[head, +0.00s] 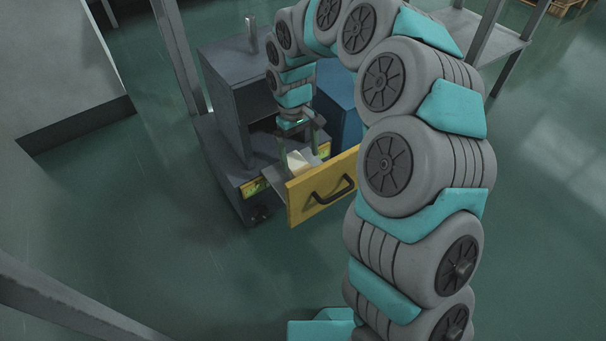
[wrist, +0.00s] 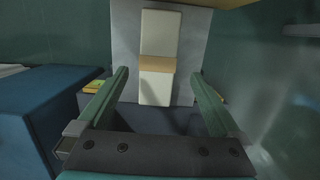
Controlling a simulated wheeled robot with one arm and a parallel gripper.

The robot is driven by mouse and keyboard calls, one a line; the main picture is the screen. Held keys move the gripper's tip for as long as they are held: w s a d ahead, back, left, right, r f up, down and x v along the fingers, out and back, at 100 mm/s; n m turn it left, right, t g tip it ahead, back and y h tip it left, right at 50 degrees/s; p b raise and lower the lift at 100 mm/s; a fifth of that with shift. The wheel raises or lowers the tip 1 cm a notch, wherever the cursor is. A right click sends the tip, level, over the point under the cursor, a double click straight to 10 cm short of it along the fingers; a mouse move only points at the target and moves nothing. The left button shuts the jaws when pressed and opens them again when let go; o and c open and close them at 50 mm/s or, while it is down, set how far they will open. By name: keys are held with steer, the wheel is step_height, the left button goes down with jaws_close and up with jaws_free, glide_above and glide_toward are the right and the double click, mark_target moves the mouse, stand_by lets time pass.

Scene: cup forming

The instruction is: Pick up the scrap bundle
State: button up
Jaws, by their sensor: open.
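The scrap bundle (head: 297,161) is a pale, off-white stack lying in the open drawer. In the wrist view the bundle (wrist: 160,35) is long and narrow, with a tan band around its middle. My gripper (head: 301,148) points down into the drawer from above. In the wrist view my gripper (wrist: 160,74) is open, with one finger on each side of the bundle's line and clear gaps beside it. The fingers appear apart from the bundle. The head view partly hides the bundle behind the drawer front.
The drawer has a yellow front (head: 307,201) with a black handle (head: 333,191) and a grey floor (wrist: 196,45). It juts from a dark grey machine (head: 227,95). A blue box (head: 342,105) stands close to the right of my gripper. Green floor lies open around.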

mark_target(303, 170)
steer(key=shift+s+d+f, duration=0.1)
steer(key=shift+d+f, duration=0.05)
steer(key=shift+f, duration=0.9)
steer(key=shift+s+d+f, duration=0.1)
steer(key=shift+f, duration=0.95)
steer(key=shift+s+d+f, duration=0.1)
steer(key=shift+d+f, duration=0.05)
steer(key=shift+f, duration=0.9)
steer(key=shift+r, duration=0.1)
jaws_close()
